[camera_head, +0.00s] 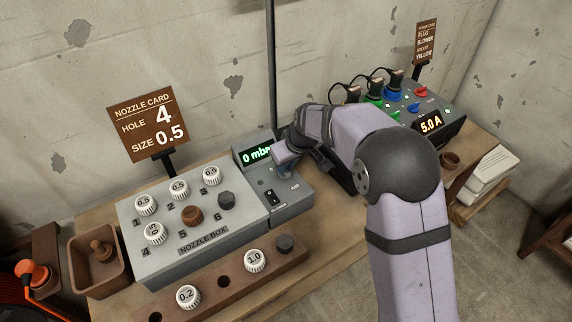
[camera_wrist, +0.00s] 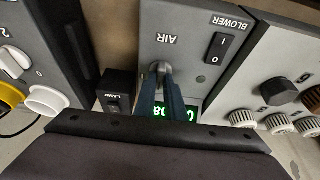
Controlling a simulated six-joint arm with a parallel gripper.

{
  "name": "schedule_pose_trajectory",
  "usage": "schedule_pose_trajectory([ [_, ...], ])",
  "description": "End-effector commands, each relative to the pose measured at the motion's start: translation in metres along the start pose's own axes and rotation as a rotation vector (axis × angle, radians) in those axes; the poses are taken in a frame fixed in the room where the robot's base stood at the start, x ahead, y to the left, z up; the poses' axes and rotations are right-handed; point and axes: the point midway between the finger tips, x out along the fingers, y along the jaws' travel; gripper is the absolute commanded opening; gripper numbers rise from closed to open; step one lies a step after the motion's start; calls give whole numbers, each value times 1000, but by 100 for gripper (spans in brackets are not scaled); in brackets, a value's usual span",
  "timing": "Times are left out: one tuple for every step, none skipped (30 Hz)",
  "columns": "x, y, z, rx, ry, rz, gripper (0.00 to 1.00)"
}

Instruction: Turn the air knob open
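The air knob (camera_wrist: 160,68) is a small grey knob beside the upside-down AIR label on the grey blower panel (camera_wrist: 189,50) in the wrist view. My gripper (camera_wrist: 162,80) has its two dark blue fingers close together, one on each side of the knob, and looks shut on it. The green display (camera_head: 256,154) reads 0 with the unit partly covered by my gripper.
A black blower switch (camera_head: 270,197) sits on the panel near the knob. The nozzle box (camera_head: 160,262) with several numbered knobs stands directly left. A socket box (camera_head: 445,112) with coloured plugs stands to the right, and a small lamp switch box (camera_wrist: 114,98) lies between.

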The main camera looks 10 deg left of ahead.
Motion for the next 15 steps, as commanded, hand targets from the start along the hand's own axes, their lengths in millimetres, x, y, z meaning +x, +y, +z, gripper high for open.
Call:
schedule_pose_trajectory([
  [0, 0, 0, 0, 0, 0, 0],
  [0, 0, 0, 1, -1, 1, 0],
  [0, 0, 0, 3, -1, 1, 0],
  [0, 0, 0, 5, -1, 2, 0],
  [-1, 0, 0, 9, -1, 4, 0],
  [-1, 0, 0, 15, -1, 6, 0],
  [-1, 0, 0, 20, -2, 9, 0],
  [-1, -1, 0, 26, -2, 12, 0],
  [-1, -1, 0, 38, -2, 16, 0],
  [-1, -1, 0, 49, -2, 20, 0],
  [-1, -1, 0, 59, -2, 25, 0],
  [-1, -1, 0, 76, -2, 33, 0],
  [-1, -1, 0, 92, -2, 38, 0],
  [-2, -2, 0, 107, -3, 45, 0],
  [-2, -2, 0, 130, -3, 54, 0],
])
